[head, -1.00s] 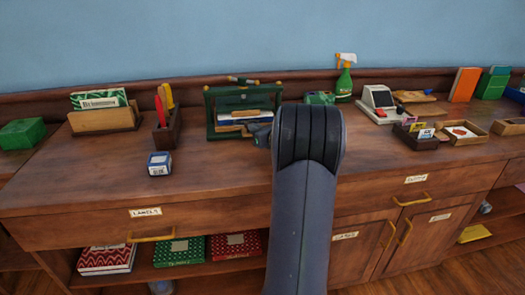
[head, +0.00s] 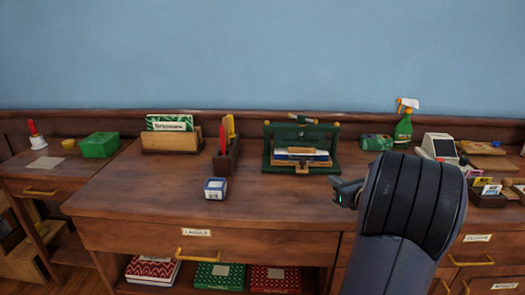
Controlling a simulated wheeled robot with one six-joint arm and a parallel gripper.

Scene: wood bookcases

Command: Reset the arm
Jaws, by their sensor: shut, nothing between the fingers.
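My arm (head: 405,215) rises from the bottom right of the head view, and its thick dark elbow covers part of the counter. My gripper (head: 341,190) is a small dark shape just left of the elbow, over the wooden counter (head: 270,205). It is shut and empty. Most of the wrist behind it is hidden by the elbow.
A green press-like stand (head: 268,150) with books is behind and left of my gripper. A small blue-white box (head: 215,188), a pen holder (head: 226,160) and a letter rack (head: 170,142) stand further left. A spray bottle (head: 403,128) and a card terminal (head: 440,147) are behind the arm.

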